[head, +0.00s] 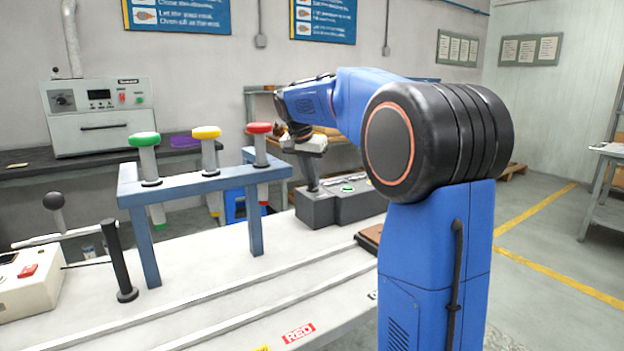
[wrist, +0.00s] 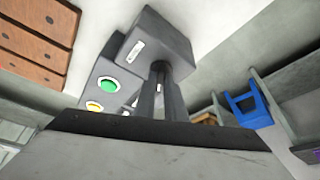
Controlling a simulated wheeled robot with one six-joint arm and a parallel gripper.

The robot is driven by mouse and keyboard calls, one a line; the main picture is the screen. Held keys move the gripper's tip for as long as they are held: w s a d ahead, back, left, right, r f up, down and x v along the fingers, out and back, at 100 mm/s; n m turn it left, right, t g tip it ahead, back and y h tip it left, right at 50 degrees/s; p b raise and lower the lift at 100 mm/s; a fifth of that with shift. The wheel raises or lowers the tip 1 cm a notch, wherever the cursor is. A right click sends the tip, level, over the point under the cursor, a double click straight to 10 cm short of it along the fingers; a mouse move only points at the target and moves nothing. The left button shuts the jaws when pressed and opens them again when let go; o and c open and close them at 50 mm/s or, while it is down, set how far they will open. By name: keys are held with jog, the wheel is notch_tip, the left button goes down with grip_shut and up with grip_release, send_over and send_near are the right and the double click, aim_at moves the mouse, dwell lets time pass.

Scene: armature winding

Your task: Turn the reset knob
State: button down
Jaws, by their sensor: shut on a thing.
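The grey control box (head: 318,210) stands on the bench in the middle of the head view. It fills the upper middle of the wrist view (wrist: 150,38), with a green button (wrist: 107,84) and a yellow button (wrist: 94,106) beside it. My gripper (head: 311,184) points down onto the box's left part. In the wrist view its dark fingers (wrist: 161,80) close around the reset knob (wrist: 161,67) on the box top. Most of the knob is hidden between the fingers, so its turn angle cannot be read.
A blue-grey rack (head: 200,183) holds green, yellow and red-handled tools left of the box. A lever device (head: 30,285) stands at the near left. Brown blocks (wrist: 35,38) lie beside the box. The front of the bench is mostly clear.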

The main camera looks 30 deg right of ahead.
jog(key=m+g, duration=0.1)
jog(key=m, duration=0.3)
jog(key=shift+w+a+m+g, duration=0.1)
jog(key=shift+w+m+g, duration=0.05)
jog(key=shift+m+g, duration=0.25)
dwell(0.4)
jog(key=c, duration=1.8)
grip_release()
jog(key=shift+r+h, duration=0.1)
jog(key=shift+h, duration=0.2)
jog(key=v, duration=1.7)
jog(key=shift+w+r, duration=0.1)
jog(key=shift+r, duration=0.05)
